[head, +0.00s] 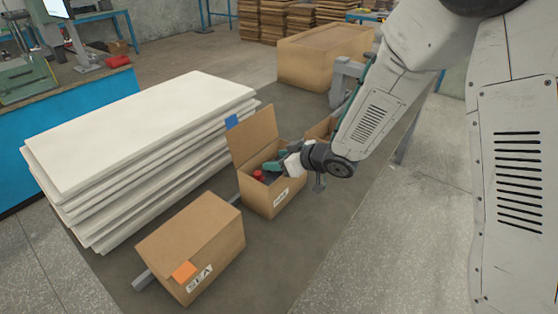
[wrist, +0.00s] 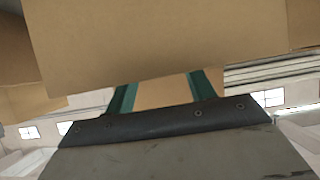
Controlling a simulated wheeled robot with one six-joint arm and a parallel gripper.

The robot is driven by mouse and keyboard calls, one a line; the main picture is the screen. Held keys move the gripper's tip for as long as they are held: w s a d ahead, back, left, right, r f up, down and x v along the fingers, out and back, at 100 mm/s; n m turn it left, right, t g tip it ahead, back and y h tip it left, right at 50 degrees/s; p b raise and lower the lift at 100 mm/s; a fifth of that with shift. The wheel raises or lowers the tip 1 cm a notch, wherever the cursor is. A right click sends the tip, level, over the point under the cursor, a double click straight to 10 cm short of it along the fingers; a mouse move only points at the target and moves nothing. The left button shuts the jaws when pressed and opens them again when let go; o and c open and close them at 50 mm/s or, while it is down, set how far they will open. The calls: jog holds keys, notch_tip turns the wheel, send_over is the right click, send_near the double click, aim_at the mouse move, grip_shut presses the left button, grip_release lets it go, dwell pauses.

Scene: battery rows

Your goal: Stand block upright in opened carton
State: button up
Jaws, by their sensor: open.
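An opened carton (head: 262,204) stands in the middle of the head view, with its lid flap (head: 254,135) raised and a blue tab on it. Inside it a small red item (head: 258,176) and something dark show; I cannot tell whether either is the block. My gripper (head: 274,167) is at the carton's opening, its teal fingers over or inside it. In the wrist view my gripper (wrist: 163,92) has its two fingers apart, with only cardboard seen between them. A cardboard panel (wrist: 170,45) hides the fingertips. No block shows between the fingers.
White sheets (head: 140,135) are stacked at left. Another carton (head: 319,128) is partly behind my arm. A big carton (head: 325,58) stands behind. Floor at front right is clear.

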jog(key=v, duration=1.2)
jog(key=shift+r, duration=0.4)
jog(key=s+d+r+m+t+h, duration=0.1)
jog(key=s+d+r+m+h, duration=0.15)
jog(key=d+r+h, duration=0.4)
jog(key=s+d+r+m+t+h, duration=0.15)
jog(key=d+m+h, duration=0.25)
jog(key=d, duration=0.6)
jog(key=s+r+m+g, duration=0.2)
jog(key=s+g, duration=0.2)
jog(key=s, duration=0.8)
jog(key=s+r+m+g, duration=0.2)
jog(key=s+g, duration=0.3)
jog(key=s, duration=0.7)
jog(key=shift+s+d+r+y, duration=0.25)
jog(key=shift+s+y, duration=0.05)
jog(key=shift+y, duration=0.15)
